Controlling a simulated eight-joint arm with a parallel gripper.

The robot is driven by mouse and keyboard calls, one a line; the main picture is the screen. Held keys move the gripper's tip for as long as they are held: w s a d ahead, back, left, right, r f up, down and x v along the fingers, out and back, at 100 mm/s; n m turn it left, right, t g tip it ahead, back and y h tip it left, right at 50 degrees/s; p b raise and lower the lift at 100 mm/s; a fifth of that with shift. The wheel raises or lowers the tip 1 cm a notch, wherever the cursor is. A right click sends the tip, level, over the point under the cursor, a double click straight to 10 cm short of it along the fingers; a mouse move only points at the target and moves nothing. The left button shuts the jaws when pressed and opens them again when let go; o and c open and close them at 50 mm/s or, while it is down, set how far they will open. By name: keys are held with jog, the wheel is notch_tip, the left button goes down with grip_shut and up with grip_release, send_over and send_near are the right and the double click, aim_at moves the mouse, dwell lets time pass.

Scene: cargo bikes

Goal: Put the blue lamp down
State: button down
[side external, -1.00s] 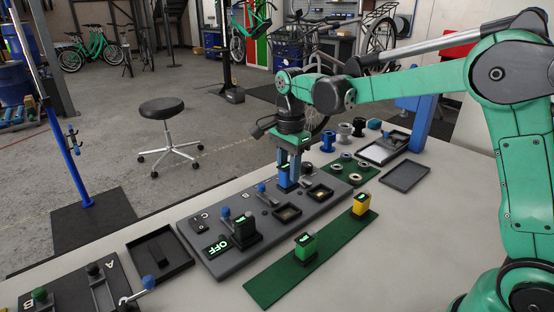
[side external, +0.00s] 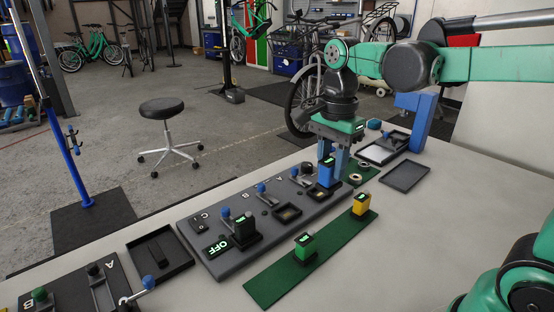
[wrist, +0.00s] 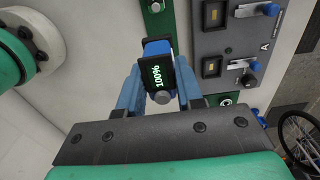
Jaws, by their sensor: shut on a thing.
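The blue lamp (side external: 327,172) is held upright between the two blue fingers of my gripper (side external: 333,165). It hangs by the right end of the grey panel (side external: 225,262) in the side view; I cannot tell whether its foot touches anything.
A green lamp (side external: 305,247) and a yellow lamp (side external: 361,204) stand on the long green mat (side external: 268,287). Blue-knobbed levers line the panel. An empty dark tray (side external: 404,176) lies at the right, with bare table around it.

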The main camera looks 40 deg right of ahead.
notch_tip(320, 180, down, 14)
dwell(0.6)
jog(key=c, duration=0.6)
grip_release()
jog(key=shift+f, duration=0.15)
jog(key=shift+o, duration=0.2)
